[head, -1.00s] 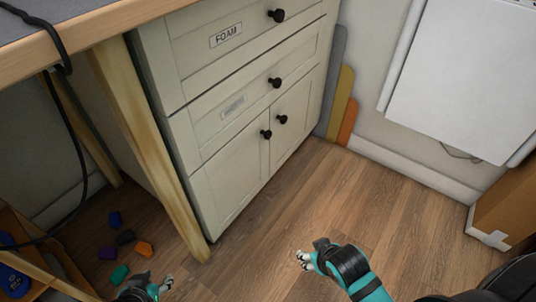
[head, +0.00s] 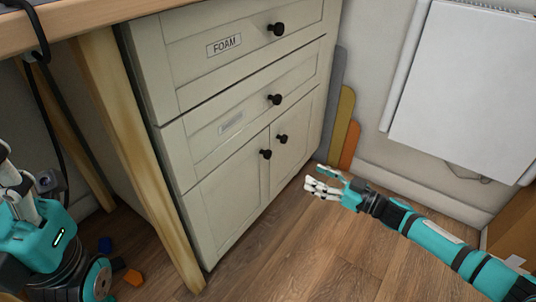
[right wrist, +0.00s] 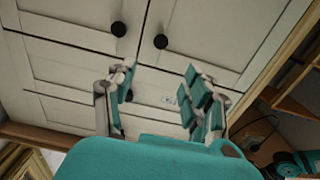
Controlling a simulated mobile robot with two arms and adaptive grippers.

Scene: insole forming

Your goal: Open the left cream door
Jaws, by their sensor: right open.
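The left cream door (head: 228,200) is closed, low on the cream cabinet, with a round black knob (head: 265,154) near its upper right corner. The right cream door (head: 294,137) beside it is closed too, with its own knob (head: 282,139). My right gripper (head: 318,183) is open and empty in the head view, to the right of and lower than both knobs. The right wrist view shows the cabinet upside down; the left door's knob (right wrist: 160,41) lies beyond the open fingers (right wrist: 159,80). My left gripper (head: 18,185) is partly cut off at the left edge; its jaws are unclear.
Two drawers sit above the doors, the top one labelled FOAM (head: 224,45). A wooden table leg (head: 140,160) stands close to the cabinet's left side. Coloured boards (head: 349,145) lean at its right. Small coloured blocks (head: 133,277) lie on the floor, which is open before the doors.

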